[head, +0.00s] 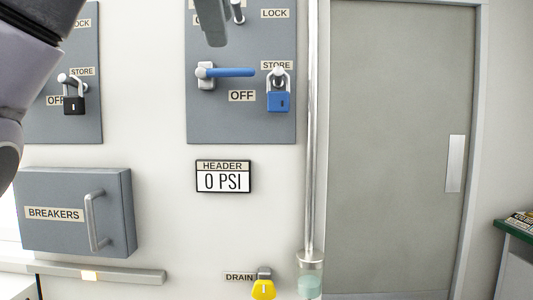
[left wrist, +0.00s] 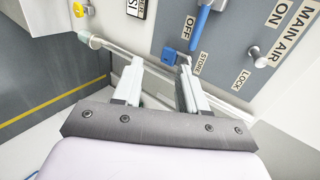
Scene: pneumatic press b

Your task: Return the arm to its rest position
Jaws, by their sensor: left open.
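My left arm (head: 25,75) comes in at the upper left of the head view. Part of what looks like my left gripper (head: 214,25) hangs in at the top edge, in front of the main air panel (head: 245,118). In the left wrist view the left gripper (left wrist: 161,68) is open, with nothing held between its fingers. Beyond its right fingertip, a blue padlock (head: 278,101) hangs on the STORE peg; it also shows in the left wrist view (left wrist: 168,56). The blue handle (head: 235,72) lies level at OFF. My right gripper is out of view.
A gauge (head: 223,182) reads 0 PSI. A yellow drain knob (head: 263,289) and a vertical pipe (head: 311,150) are below and right. The breaker box (head: 75,235) stands out at left. A black padlock (head: 74,105) hangs on the left panel. A grey door (head: 400,130) is at right.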

